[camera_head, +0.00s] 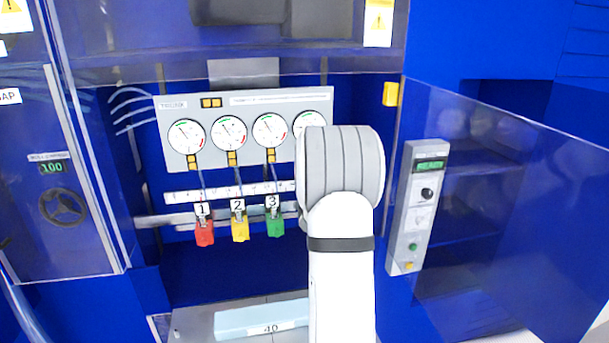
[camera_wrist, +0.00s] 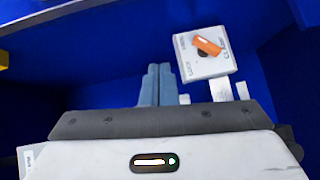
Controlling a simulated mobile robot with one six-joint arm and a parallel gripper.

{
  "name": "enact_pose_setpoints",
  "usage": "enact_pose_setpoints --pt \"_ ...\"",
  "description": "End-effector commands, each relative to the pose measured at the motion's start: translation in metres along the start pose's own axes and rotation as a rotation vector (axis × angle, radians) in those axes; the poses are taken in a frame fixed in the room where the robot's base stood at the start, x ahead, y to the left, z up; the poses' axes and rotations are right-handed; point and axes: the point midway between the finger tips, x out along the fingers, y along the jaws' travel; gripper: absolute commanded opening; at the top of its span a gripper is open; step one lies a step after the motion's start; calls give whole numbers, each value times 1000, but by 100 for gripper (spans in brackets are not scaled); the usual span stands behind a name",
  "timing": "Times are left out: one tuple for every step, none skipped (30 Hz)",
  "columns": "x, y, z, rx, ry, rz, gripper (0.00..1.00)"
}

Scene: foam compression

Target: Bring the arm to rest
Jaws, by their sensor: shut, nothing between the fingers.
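My white and grey arm rises in front of the machine in the head view, and its grey joint hides part of the gauge panel. My gripper is hidden behind the arm there. In the wrist view my gripper (camera_wrist: 159,68) shows two blue-grey fingers side by side, shut with nothing between them. The fingers point into a blue space, apart from a light grey switch box (camera_wrist: 190,66) with an orange handle (camera_wrist: 207,46) to their upper right.
A gauge panel (camera_head: 245,101) stands behind the arm, with red (camera_head: 204,236), yellow (camera_head: 240,231) and green (camera_head: 275,225) tagged valves below. A grey control strip (camera_head: 417,205) is right of the arm. A pale blue block (camera_head: 245,321) marked 40 lies on a grey surface below.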

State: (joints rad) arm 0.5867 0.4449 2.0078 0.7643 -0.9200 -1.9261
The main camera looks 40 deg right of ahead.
Motion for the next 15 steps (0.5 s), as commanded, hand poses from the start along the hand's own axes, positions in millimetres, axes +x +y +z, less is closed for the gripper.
enact_pose_setpoints --pt "-1 0 0 0 0 0 0" --pt "-1 0 0 0 0 0 0" --pt "-1 0 0 0 0 0 0" --pt "0 0 0 0 0 0 0" --pt "0 0 0 0 1 0 0" --pt "-1 0 -2 4 5 -2 0" --pt "-3 0 -4 11 13 -6 0" --pt "-6 0 -8 23 27 -15 0" --pt "-12 1 -16 48 55 -30 0" --pt "-19 0 -23 72 83 -50 0" --pt "-28 0 -33 102 118 -74 0" --pt "-42 0 -48 150 171 -118 0" --pt "-57 -2 -60 189 215 -159 0" --pt "-72 -3 -73 229 260 -206 0" --pt "-96 -6 -88 281 318 -277 0"
